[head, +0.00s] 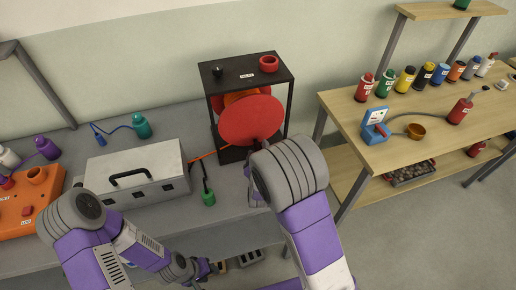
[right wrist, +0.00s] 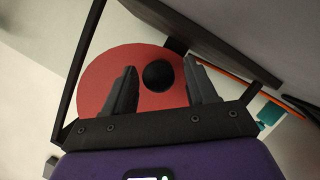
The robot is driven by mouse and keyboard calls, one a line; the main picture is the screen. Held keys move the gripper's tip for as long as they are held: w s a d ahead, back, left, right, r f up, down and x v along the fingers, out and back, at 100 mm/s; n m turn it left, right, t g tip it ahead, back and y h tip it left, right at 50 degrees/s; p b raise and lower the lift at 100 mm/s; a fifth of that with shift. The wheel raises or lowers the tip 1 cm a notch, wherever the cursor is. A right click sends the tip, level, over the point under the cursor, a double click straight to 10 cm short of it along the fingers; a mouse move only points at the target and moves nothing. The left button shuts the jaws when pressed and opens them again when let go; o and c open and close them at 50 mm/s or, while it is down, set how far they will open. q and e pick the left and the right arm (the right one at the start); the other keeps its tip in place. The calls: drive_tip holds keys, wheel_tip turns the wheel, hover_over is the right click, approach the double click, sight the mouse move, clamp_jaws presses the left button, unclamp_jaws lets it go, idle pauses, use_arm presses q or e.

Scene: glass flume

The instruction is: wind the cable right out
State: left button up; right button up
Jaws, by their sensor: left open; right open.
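A cable reel with a red disc (head: 250,120) stands in a black frame (head: 245,76) on the grey bench. An orange cable (head: 208,154) runs out of it to the left. In the right wrist view the red disc (right wrist: 105,78) carries a round black knob (right wrist: 157,75). My right gripper (right wrist: 160,82) is open, with its fingers on either side of the knob; contact cannot be told. In the head view my right arm hides the knob and most of that gripper. My left gripper (head: 210,268) is open and empty, low in front of the bench.
A grey metal case (head: 138,172) and a green-bodied item with a black stem (head: 208,198) are left of the reel. An orange box (head: 32,205) sits far left. A wooden table (head: 440,125) with several bottles stands to the right.

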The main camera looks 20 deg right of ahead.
drive_tip(key=shift+x, duration=0.95)
drive_tip(key=shift+c, duration=0.5)
clamp_jaws()
